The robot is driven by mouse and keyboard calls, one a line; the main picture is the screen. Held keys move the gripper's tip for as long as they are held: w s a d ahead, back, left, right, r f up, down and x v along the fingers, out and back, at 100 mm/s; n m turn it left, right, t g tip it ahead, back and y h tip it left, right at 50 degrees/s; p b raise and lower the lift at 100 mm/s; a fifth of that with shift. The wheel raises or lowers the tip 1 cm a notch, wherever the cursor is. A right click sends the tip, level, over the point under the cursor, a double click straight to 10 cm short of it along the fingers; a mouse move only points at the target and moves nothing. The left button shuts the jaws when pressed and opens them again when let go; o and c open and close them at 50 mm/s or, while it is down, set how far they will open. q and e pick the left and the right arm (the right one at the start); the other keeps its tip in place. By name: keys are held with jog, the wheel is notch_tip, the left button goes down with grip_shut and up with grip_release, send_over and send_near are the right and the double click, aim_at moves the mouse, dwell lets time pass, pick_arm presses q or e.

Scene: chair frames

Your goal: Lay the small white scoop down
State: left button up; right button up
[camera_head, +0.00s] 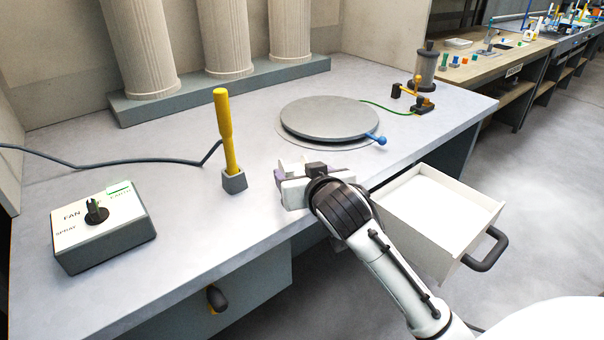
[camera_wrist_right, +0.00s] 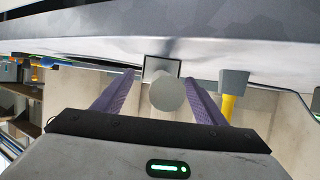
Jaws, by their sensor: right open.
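My right gripper (camera_head: 285,172) is open low over the front part of the worktop (camera_head: 215,255). Its purple fingers (camera_wrist_right: 162,100) stand apart in the right wrist view. A pale round-ended piece (camera_wrist_right: 168,94), probably the small white scoop, shows between them, with a dark-edged square part (camera_wrist_right: 161,67) behind it. I cannot tell whether it rests on the worktop or touches a finger. In the head view a small whitish shape shows at the fingertips, too small to tell from the gripper. My left gripper is not in view.
A yellow-handled tool (camera_head: 224,130) stands in a grey block left of the gripper. A round grey plate (camera_head: 330,117) with a blue knob lies behind it. A control box (camera_head: 103,232) sits at left. An open white drawer (camera_head: 430,205) juts out at right. Columns (camera_head: 140,50) stand behind.

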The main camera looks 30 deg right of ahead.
jog(key=shift+r, duration=0.25)
pick_arm(q)
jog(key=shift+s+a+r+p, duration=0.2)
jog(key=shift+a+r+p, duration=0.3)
jog(key=shift+p, duration=0.75)
pick_arm(e)
jog(key=v, duration=1.2)
